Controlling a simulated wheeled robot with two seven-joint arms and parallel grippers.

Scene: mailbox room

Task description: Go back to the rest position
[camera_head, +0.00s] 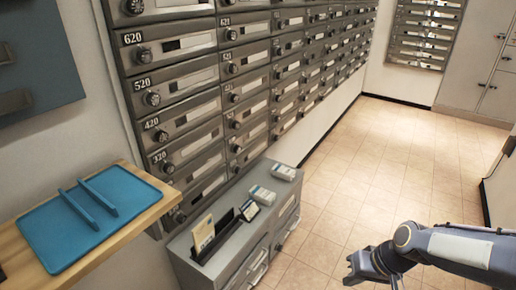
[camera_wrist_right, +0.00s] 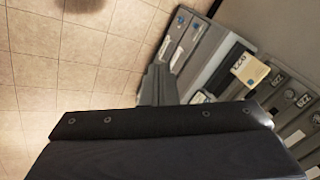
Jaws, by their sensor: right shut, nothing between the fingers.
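My right gripper (camera_head: 366,268) shows in the head view at the lower right, with its arm coming in from the right edge. It is shut and empty, held over the tiled floor to the right of the grey cabinet. In the right wrist view my shut gripper (camera_wrist_right: 157,85) points toward the cabinet, and the dark gripper body fills the bottom of the picture. My left gripper does not show in either view.
Numbered mailboxes (camera_head: 185,87) line the wall. The grey cabinet (camera_head: 222,262) holds a card (camera_head: 203,233), a small device (camera_head: 249,210) and white boxes (camera_head: 283,172). A blue tray (camera_head: 90,247) lies on a wooden shelf (camera_head: 150,212) at left. The tiled floor (camera_head: 375,165) is clear.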

